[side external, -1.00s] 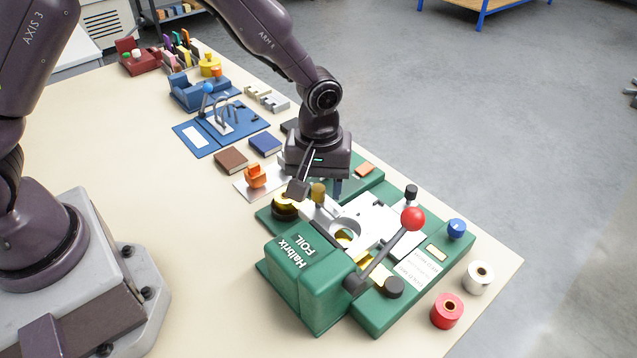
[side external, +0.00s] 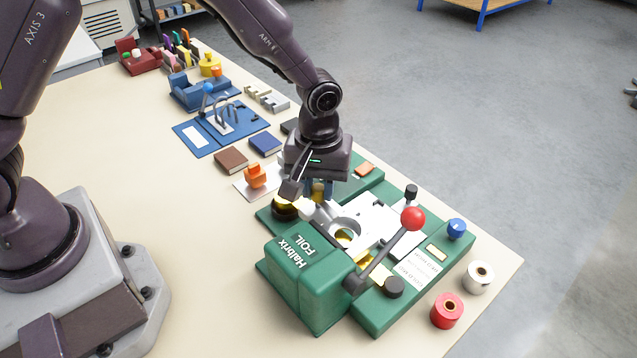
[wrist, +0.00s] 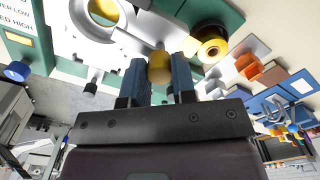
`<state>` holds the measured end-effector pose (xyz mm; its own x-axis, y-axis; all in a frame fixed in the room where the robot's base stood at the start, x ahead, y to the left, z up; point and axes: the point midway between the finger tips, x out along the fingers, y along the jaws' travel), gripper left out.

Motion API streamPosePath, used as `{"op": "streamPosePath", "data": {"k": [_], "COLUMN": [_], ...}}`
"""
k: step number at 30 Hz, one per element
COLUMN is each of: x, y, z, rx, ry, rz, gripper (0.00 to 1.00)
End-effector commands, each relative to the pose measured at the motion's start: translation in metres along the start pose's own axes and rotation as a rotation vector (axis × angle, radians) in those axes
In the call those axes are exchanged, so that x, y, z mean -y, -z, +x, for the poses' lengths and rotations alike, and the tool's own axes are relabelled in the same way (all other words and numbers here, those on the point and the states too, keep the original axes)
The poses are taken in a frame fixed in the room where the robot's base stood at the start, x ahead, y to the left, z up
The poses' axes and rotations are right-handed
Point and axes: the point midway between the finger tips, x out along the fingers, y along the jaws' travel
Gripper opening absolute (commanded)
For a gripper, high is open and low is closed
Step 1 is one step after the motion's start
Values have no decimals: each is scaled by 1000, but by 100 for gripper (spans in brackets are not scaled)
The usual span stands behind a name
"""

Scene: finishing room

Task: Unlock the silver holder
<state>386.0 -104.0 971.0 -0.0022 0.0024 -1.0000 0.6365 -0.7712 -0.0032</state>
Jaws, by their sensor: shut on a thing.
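The silver holder (side external: 375,213) is a pale metal plate with a round opening, lying on the green foil press (side external: 305,262). It also shows at the upper left of the wrist view (wrist: 70,37). A brass-coloured knob (wrist: 160,67) stands at its edge. My gripper (side external: 318,189) is over the back left end of the holder. In the wrist view, its two blue fingers (wrist: 158,73) are on either side of the brass knob and shut on it.
The press lever with a red ball (side external: 413,218) rises in front of the holder. A gold foil roll (side external: 286,207) is just left of my gripper. An orange-handled stamp (side external: 255,176) stands farther left. Red (side external: 447,310) and white (side external: 479,277) rolls stand at the front right.

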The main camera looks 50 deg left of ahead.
Motion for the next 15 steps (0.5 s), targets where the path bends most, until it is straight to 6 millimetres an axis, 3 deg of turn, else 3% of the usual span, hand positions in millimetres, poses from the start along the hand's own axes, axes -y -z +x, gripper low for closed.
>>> {"op": "streamPosePath", "data": {"k": [15], "x": [0], "y": [1], "z": [-1], "rx": [-3], "ry": [0], "rz": [450], "gripper": [1]}}
